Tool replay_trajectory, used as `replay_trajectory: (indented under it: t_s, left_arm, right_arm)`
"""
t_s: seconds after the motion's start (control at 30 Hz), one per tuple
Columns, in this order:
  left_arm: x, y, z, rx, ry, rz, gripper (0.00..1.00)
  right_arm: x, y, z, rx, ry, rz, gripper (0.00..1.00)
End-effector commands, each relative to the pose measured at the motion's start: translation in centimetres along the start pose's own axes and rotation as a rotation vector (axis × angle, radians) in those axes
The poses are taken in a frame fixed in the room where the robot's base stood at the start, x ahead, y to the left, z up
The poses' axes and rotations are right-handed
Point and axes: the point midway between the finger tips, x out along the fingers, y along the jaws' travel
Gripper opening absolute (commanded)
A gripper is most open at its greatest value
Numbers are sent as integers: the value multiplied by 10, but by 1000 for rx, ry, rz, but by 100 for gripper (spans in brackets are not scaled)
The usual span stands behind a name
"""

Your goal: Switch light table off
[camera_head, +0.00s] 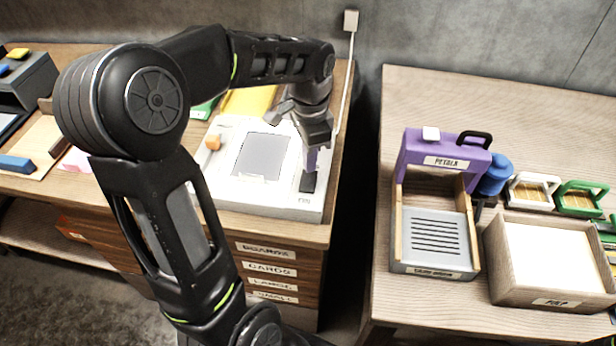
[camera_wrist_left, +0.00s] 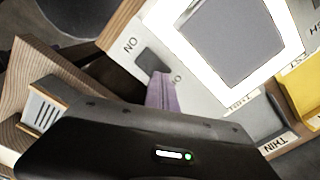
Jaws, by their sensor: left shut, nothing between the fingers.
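The light table (camera_head: 230,190) is a white box on the left bench, with a grey sheet (camera_head: 262,154) over its bright white panel. Its dark switch (camera_head: 308,182) sits near the front right corner. In the left wrist view the switch (camera_wrist_left: 152,62) shows beside the printed word ON, and another label is partly hidden by my fingers. My left gripper (camera_head: 310,160) is shut and empty, with its purple fingertips just above or at the switch; I cannot tell whether they touch. The fingers (camera_wrist_left: 162,92) cover part of the switch's end in the wrist view.
An orange knob (camera_head: 213,142) stands on the light table's left side. Labelled drawers (camera_head: 268,268) are under the bench. A dark gap separates it from the right bench, which holds a purple-topped frame (camera_head: 448,158) and a wooden pulp box (camera_head: 508,283). A cable runs up the wall.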

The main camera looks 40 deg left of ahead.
Motion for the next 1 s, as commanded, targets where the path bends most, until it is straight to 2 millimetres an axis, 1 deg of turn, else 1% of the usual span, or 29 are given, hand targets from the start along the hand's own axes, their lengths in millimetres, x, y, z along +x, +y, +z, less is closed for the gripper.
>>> replay_trajectory:
  t_s: [1.0]
  left_arm:
    - [13,0,0,0,-1,0,0]
  right_arm:
    - [8,3,0,0,0,0,45]
